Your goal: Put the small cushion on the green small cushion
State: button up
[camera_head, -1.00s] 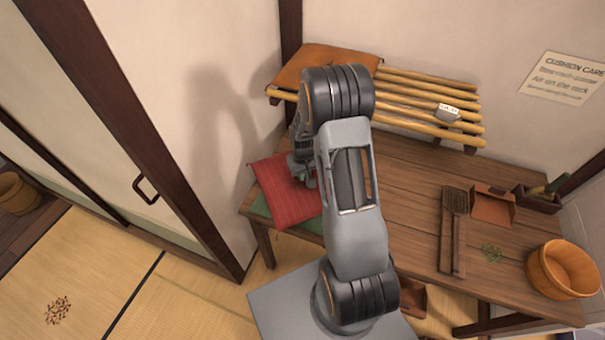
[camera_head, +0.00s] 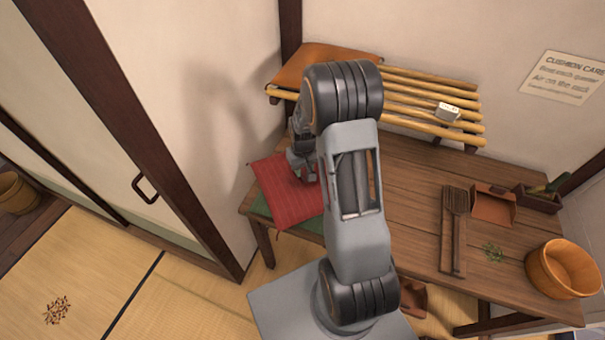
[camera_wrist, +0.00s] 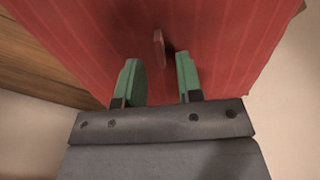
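A red striped cushion (camera_head: 286,192) lies on top of the green small cushion (camera_head: 312,223) at the left end of the wooden table. Only a strip of the green cushion shows along the front, under the red one. In the wrist view the red cushion (camera_wrist: 215,40) fills the far part, with a small red tab (camera_wrist: 159,48) standing up from it. My gripper (camera_wrist: 161,75) has two green-tipped fingers spread apart, with the tab just beyond and between them and nothing gripped. In the head view my gripper (camera_head: 303,172) is over the red cushion, partly hidden by my arm.
The wooden table (camera_head: 405,190) holds brushes (camera_head: 453,230), a dustpan (camera_head: 492,205) and a wooden bucket (camera_head: 562,270). A wall stands close on the left.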

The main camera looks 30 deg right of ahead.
notch_tip(320, 180, up, 8)
notch_tip(320, 180, up, 5)
send_over(303, 175)
jog(key=s+a, duration=0.2)
jog(key=s+a+r+t, duration=0.2)
jog(key=s+a+r, duration=0.2)
jog(key=s, duration=0.3)
jog(key=s+a+r+t, duration=0.2)
jog(key=s+a+r, duration=0.2)
jog(key=s, duration=0.3)
jog(key=shift+r+b, duration=0.25)
jog(key=shift+b, duration=0.15)
